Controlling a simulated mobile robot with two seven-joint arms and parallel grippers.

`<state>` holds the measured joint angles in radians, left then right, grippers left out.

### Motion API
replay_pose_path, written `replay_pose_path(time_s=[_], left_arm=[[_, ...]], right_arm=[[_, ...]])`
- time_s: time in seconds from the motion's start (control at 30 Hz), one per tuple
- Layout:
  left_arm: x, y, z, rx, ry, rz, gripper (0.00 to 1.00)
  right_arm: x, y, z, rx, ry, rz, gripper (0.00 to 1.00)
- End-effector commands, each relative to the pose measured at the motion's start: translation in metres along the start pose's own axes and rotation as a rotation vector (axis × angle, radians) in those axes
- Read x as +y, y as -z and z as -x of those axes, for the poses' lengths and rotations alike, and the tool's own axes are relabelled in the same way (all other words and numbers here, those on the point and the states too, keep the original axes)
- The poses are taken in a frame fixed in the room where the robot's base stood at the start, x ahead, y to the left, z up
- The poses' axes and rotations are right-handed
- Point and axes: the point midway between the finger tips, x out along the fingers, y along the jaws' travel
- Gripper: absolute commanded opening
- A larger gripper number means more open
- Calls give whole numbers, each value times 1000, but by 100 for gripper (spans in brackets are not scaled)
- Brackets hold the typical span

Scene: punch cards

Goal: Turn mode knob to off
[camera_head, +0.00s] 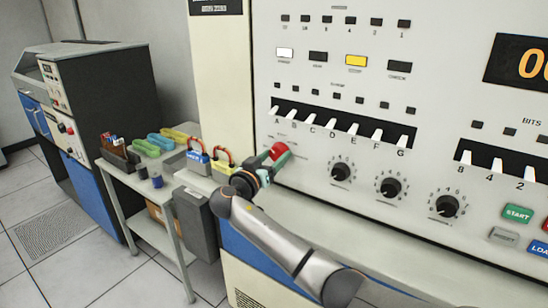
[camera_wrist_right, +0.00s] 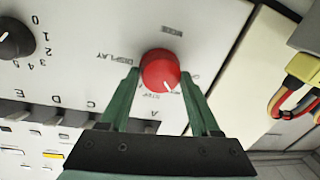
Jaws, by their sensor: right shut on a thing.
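The red mode knob (camera_head: 278,150) is on the lower left of the pale control panel. It also shows in the right wrist view (camera_wrist_right: 160,67), with a white pointer mark at its lower edge near the STEP label. DISPLAY is printed to its left there, and a label on its right is partly hidden by a finger. My right gripper (camera_head: 274,160) is shut on the knob, with one green finger on each side; these fingers show in the right wrist view (camera_wrist_right: 160,78). I cannot read an OFF label. My left gripper is out of view.
Several black dials (camera_head: 391,187) lie right of the knob, with a row of white lever switches (camera_head: 333,124) above. A narrow ledge (camera_head: 330,210) runs below the panel.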

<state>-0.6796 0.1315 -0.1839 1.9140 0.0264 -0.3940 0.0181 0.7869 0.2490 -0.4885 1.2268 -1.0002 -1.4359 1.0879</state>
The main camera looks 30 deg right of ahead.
Motion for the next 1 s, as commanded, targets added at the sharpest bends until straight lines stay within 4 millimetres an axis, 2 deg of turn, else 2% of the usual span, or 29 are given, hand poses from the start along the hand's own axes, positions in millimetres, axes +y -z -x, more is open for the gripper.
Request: replay_pose_path(time_s=[0.03,0.13,0.47,1.0], left_arm=[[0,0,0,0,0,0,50],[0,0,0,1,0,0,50],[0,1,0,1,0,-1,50],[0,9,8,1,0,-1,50]], right_arm=[[0,0,0,-1,1,0,18],[0,0,0,-1,1,0,8],[0,0,0,-8,1,52,8],[-1,2,0,-56,11,462,8]])
